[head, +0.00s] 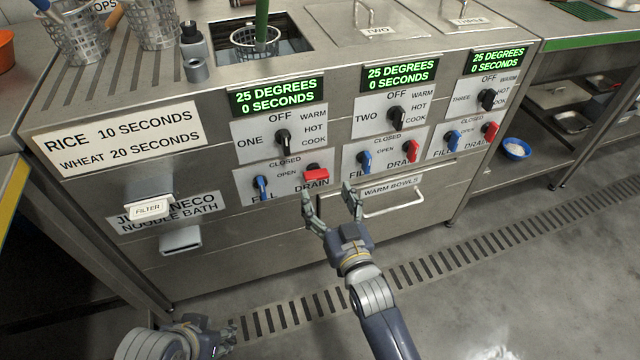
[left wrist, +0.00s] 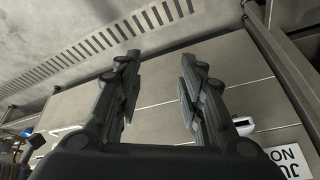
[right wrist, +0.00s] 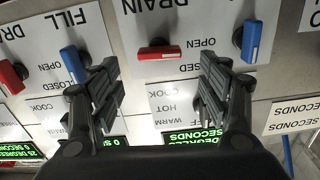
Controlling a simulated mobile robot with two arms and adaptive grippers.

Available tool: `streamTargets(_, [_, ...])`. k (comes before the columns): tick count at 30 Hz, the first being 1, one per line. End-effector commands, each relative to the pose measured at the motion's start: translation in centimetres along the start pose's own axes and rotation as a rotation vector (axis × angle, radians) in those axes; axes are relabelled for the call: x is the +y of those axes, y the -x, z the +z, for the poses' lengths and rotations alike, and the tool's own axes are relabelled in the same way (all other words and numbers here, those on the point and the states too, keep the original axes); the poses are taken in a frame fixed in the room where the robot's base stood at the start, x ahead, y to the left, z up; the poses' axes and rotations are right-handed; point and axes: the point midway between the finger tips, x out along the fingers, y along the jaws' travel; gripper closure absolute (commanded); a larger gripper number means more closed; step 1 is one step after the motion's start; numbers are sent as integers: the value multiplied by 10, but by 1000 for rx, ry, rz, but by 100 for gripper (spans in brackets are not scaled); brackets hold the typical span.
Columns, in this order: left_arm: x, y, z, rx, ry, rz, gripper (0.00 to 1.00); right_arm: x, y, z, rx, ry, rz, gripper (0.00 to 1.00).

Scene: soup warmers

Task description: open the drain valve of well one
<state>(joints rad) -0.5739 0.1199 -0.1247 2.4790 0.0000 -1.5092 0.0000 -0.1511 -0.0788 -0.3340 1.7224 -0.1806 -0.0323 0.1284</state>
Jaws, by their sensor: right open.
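The drain valve of well one has a red handle (head: 316,175) on the front panel, right of the blue fill handle (head: 261,186). The red handle lies sideways, while the drain handles of wells two (head: 412,151) and three (head: 491,131) stand nearly upright. My right gripper (head: 332,196) is open and empty, just below and right of the handle. In the right wrist view, which is upside down, the red handle (right wrist: 160,52) shows between the open fingers (right wrist: 160,75), beyond them, with no contact visible. My left gripper (left wrist: 160,70) is open and empty, low at the left.
Black heat knobs, one for well one (head: 283,140), sit above the valves under green displays (head: 276,96). A warm bowls drawer handle (head: 394,205) juts out right of my right gripper. A filter drawer (head: 148,209) is at left. The floor in front is clear.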

Motion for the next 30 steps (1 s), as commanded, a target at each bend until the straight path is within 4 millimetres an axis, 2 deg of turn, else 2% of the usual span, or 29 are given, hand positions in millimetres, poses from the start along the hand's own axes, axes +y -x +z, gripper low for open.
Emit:
streamTargets(6, [5,-6,-42,181,-6,10,64,0,-32,1,2,1,0,30])
streamTargets(12, [8,-4,-68,291,-9,16,64,1,-49,2,-1,1,1,30])
streamTargets(18, [9,-2,-76,328,-9,18,64,0,-54,1,-1,1,1,30])
streamTargets(25, [9,-2,-77,330,-10,18,64,0,-54,1,-1,1,0,30])
streamTargets(30, [9,-2,-77,329,-10,18,64,0,-54,1,-1,1,0,69])
